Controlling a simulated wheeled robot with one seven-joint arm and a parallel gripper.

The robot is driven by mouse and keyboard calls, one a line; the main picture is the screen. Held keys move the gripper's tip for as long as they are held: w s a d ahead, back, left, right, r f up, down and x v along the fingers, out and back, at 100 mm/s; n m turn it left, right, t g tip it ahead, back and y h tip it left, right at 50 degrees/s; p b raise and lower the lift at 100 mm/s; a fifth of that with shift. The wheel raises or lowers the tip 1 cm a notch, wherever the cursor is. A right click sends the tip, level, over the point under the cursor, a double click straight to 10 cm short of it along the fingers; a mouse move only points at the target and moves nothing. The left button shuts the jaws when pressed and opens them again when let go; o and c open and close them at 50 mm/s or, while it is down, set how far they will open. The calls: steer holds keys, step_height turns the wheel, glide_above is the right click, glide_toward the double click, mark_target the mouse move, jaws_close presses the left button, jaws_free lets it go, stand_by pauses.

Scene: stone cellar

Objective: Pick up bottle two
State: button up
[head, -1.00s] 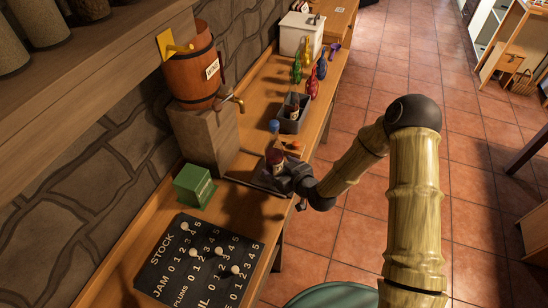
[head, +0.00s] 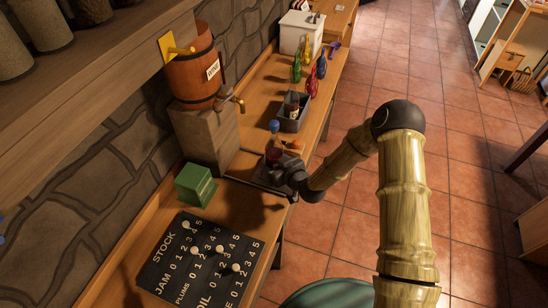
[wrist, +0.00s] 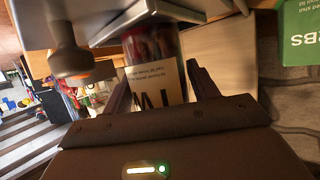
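The gripper is open, with narrow gaps between the fingers and the bottle. I cannot tell whether this is bottle two. Another dark bottle with a pale label (head: 294,106) stands in a grey bin (head: 291,124) farther back.
The wine barrel (head: 192,75) rests on a block (head: 205,137) beside the tray. A green box (head: 195,185) and a black stock board (head: 200,259) lie nearer. Coloured bottles (head: 311,82) and a white box (head: 299,33) stand farther back. Red tiled floor is open to the right.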

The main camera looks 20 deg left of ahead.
mark_target(277, 144)
steer(key=c, duration=0.9)
steer(key=shift+r, duration=0.15)
step_height(277, 144, up, 10)
steer(key=shift+f+b, duration=0.1)
steer(key=shift+b, duration=0.7)
